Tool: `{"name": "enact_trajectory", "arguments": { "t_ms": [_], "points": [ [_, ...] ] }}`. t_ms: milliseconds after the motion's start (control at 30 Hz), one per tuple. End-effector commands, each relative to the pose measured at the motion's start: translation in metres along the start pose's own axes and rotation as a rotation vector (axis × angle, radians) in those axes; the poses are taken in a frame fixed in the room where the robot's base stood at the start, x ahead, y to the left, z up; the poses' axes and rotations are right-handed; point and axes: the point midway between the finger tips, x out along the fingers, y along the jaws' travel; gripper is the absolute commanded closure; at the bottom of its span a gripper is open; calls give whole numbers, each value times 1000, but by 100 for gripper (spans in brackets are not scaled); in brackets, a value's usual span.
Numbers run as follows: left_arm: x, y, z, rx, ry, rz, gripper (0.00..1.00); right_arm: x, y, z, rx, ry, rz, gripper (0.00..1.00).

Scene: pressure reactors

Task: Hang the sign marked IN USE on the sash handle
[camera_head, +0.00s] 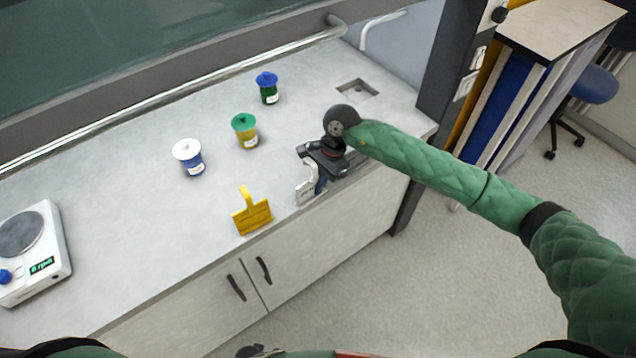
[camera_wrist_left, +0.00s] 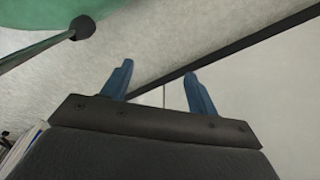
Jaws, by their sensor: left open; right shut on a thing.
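My right gripper (camera_head: 314,186) is over the front edge of the bench, shut on a small whitish piece (camera_head: 304,192) that looks like a sign seen nearly edge-on. Its lettering cannot be read, and the gripper hides part of it. A yellow sign with a hook (camera_head: 252,217) is on the bench near the front edge, left of my right gripper; no lettering is readable on it. The sash handle, a long silver bar (camera_head: 200,84), runs along the lower sash at the back. My left gripper (camera_wrist_left: 158,82) shows only in the left wrist view, open and empty.
Jars with a white lid (camera_head: 189,157), green lid (camera_head: 246,131) and blue lid (camera_head: 267,88) stand mid-bench. A balance (camera_head: 33,250) is at far left. A recessed opening (camera_head: 357,88) is at the back right. A dark post (camera_head: 450,85) bounds the right side.

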Motion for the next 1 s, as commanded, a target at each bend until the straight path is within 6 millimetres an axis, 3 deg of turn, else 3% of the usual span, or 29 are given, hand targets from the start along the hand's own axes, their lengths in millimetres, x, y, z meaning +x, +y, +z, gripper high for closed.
{"name": "enact_trajectory", "arguments": {
  "t_ms": [233, 300, 367, 1000],
  "points": [
    [-4, 1, -10, -2, 3, 1, 41, 2, 0, -1, 0, 0, 0, 100],
    [-6, 1, -12, -2, 5, 2, 41, 1, 0, -1, 0, 0, 0, 79],
    [-6, 1, -12, -2, 4, 2, 41, 1, 0, -1, 0, 0, 0, 71],
    [1, 0, 4, 1, 5, 0, 41, 0, 0, 0, 1, 0, 0, 71]
  ]
}}
